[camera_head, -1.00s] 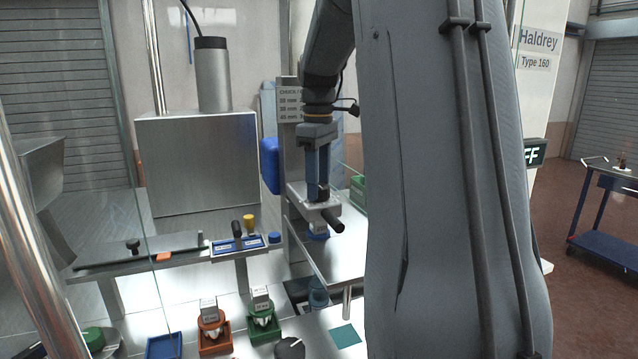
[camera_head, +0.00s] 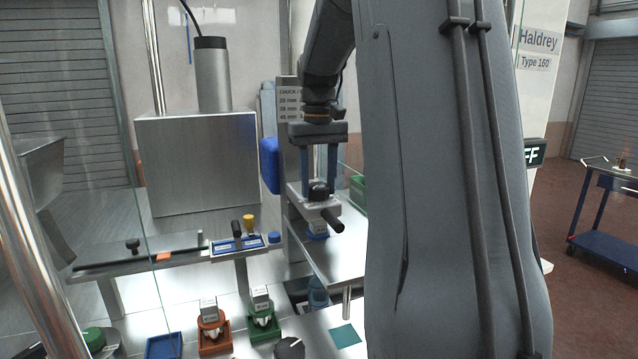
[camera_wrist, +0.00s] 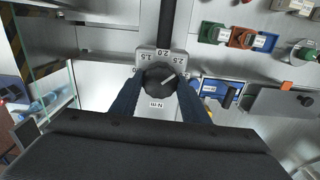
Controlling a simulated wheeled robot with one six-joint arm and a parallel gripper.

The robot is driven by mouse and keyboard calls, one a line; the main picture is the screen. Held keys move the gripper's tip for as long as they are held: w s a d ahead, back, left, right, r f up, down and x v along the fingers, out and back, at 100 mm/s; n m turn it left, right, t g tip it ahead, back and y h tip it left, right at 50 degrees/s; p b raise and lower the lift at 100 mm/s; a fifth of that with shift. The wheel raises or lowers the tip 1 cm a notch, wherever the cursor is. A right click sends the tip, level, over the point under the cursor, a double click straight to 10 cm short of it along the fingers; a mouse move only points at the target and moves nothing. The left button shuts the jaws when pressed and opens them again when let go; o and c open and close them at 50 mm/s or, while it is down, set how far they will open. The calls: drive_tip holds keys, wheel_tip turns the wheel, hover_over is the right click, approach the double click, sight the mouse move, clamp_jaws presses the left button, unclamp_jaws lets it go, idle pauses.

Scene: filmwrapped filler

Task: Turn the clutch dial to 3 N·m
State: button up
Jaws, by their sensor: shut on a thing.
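The clutch dial (camera_wrist: 158,82) is a dark round knob with a white pointer line, on a pale plate (camera_wrist: 148,54) marked 1.5, 2.0, 2.5 and N·m. The pointer slants right and slightly up, past the 2.5 mark, toward the right-hand label. That label is partly hidden by a finger, and I cannot read it surely. My gripper (camera_wrist: 159,88) is shut on the dial, one blue finger on each side. In the head view my gripper (camera_head: 318,186) points down over the dial (camera_head: 318,194), on a grey head with a dark handle (camera_head: 332,220).
A blue tray (camera_head: 163,346), a red holder (camera_head: 214,338) and a green holder (camera_head: 264,326) stand at the front. A tool rack (camera_head: 238,246) is left of the dial. A blue container (camera_head: 270,165) hangs close behind, and a grey box (camera_head: 197,163) stands further left.

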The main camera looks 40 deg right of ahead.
sight(319, 185)
drive_tip(key=m, duration=0.6)
drive_tip(key=shift+m, duration=0.3)
idle(0.4)
drive_tip(key=o, duration=1.1)
drive_tip(key=shift+c, duration=0.2)
wheel_tip(319, 185, up, 7)
drive_tip(key=b, duration=0.2)
drive_tip(key=shift+f+b, duration=0.1)
drive_tip(key=shift+b, duration=0.25)
drive_tip(key=shift+r, duration=0.55)
